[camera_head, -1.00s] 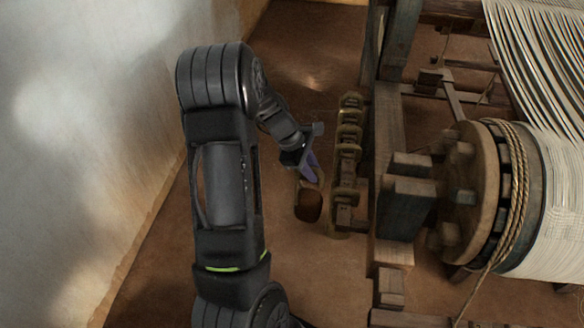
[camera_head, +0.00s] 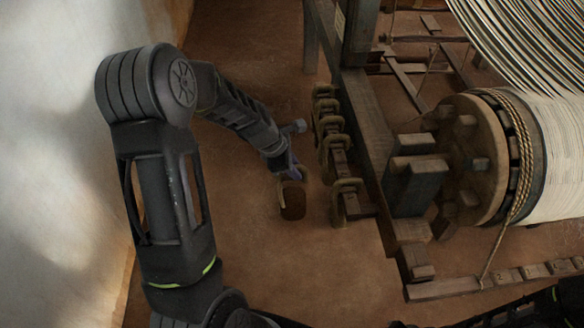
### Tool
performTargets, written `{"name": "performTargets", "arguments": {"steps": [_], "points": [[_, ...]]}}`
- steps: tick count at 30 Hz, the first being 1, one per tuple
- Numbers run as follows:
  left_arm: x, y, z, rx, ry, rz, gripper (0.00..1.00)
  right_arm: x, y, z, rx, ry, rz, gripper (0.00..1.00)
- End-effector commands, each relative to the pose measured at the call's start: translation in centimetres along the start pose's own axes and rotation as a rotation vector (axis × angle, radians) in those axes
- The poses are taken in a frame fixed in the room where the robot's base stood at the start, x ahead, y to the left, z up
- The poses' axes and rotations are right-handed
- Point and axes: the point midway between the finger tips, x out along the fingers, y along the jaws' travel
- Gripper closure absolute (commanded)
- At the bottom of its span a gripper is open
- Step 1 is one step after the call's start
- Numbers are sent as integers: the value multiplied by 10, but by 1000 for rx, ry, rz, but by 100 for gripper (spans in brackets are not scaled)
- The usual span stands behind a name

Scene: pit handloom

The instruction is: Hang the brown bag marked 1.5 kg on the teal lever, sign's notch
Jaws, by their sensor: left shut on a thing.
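A small brown bag (camera_head: 293,203) with a pale loop handle hangs left of the loom, above the earthen floor. My left gripper (camera_head: 292,174) is shut on the bag at its loop, and the bag hangs below the fingers. The mark on the bag is too small to read. My right gripper is not in view.
The dark wooden loom frame (camera_head: 365,125) and a roped beam drum (camera_head: 470,160) fill the right. Pale warp threads (camera_head: 520,45) stretch above. A whitewashed wall (camera_head: 50,120) stands close on the left. Bare floor (camera_head: 285,265) lies open below the bag.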

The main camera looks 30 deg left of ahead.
Motion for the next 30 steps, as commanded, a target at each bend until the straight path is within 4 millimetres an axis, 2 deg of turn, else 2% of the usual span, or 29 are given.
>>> {"name": "performTargets", "arguments": {"steps": [20,30], "points": [[-2,5,0,-34,5,21,100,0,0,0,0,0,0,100],[-6,4,-13,-35,6,22,100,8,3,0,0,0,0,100]]}}
